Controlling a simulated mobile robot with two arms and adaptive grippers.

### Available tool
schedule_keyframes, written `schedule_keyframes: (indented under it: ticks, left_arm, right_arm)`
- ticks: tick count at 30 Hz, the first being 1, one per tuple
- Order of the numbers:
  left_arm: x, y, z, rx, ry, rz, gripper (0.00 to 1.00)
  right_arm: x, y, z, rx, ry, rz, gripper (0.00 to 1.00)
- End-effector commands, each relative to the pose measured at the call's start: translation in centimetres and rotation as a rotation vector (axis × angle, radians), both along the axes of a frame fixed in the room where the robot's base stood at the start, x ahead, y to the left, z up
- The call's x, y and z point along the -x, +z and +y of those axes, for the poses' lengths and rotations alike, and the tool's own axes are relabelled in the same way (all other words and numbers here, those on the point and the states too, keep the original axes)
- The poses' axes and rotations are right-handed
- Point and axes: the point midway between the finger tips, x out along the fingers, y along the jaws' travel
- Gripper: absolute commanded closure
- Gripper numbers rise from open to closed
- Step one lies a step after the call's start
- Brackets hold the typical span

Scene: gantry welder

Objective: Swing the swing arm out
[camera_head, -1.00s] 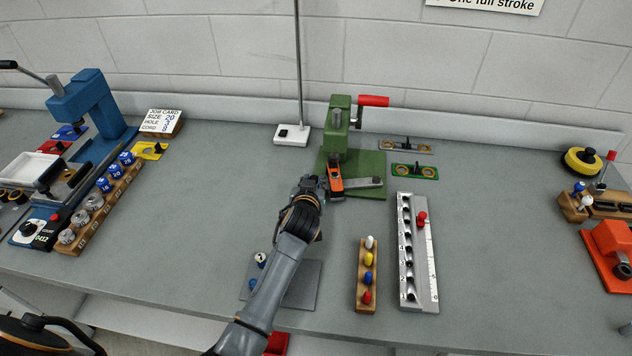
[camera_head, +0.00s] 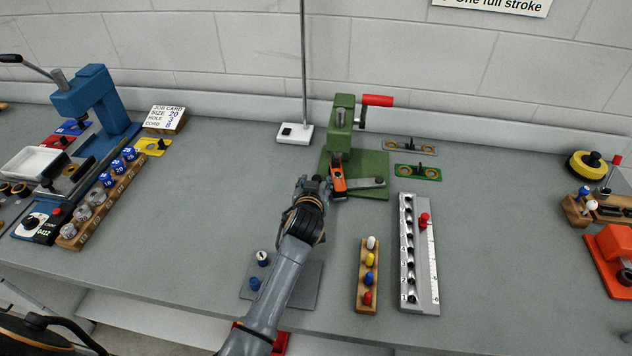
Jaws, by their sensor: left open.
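The green press (camera_head: 343,128) with a red handle (camera_head: 377,100) stands on a green base (camera_head: 373,163) at the back middle of the bench. A grey swing arm (camera_head: 362,183) lies low across the front of that base, with a round pivot at its right end. An orange and black piece (camera_head: 338,181) sits at its left end, below the press column. My left gripper (camera_head: 319,185) is open, just left of the orange piece. The picture is too small to tell whether its fingertips touch it. My right gripper is not in view.
A grey notched rail (camera_head: 411,245) and a wooden block of coloured pegs (camera_head: 366,285) stand at the front right. A grey plate (camera_head: 302,285) lies partly under my left arm. A white post base (camera_head: 295,133) stands behind.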

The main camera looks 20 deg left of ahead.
Motion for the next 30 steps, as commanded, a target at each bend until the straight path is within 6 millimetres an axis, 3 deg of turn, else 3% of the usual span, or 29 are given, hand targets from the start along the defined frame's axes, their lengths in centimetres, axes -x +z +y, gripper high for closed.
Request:
schedule_keyframes:
  ticks: [13,25,30]
  left_arm:
    - [5.5,2.2,-1.2,0.002,0.000,0.001,0.52]
    - [6.2,2.6,-1.3,0.000,-0.001,0.000,0.52]
    - [5.6,2.9,-1.4,0.033,-0.019,-0.044,0.86]
  right_arm:
    - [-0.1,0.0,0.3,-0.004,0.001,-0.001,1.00]
    - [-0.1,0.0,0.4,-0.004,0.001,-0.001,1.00]
    - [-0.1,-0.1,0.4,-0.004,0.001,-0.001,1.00]
